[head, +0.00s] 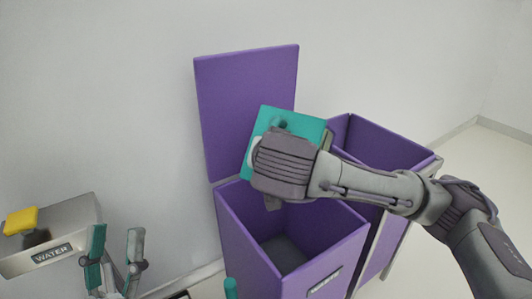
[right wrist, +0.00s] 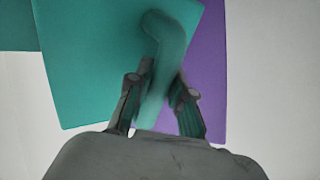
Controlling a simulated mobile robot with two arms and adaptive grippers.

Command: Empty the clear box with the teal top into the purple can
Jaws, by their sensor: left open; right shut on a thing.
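The box with the teal top (head: 298,122) is held up and tilted above the front purple can (head: 245,235). Its teal face also shows in the right wrist view (right wrist: 90,65); my right arm hides most of its body, so I cannot see its contents. My right gripper (right wrist: 160,82) is shut on the box's teal handle (right wrist: 168,50). The front can is open, its purple lid (head: 245,105) raised against the wall, and its visible floor looks bare. My left gripper (head: 115,262) is open and empty at the lower left, apart from the can.
A second open purple can (head: 385,145) stands to the right behind my right arm. A grey box marked WATER (head: 55,245) with a yellow top piece (head: 20,221) is at the left, near my left gripper. A teal post (head: 230,288) shows at the bottom edge.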

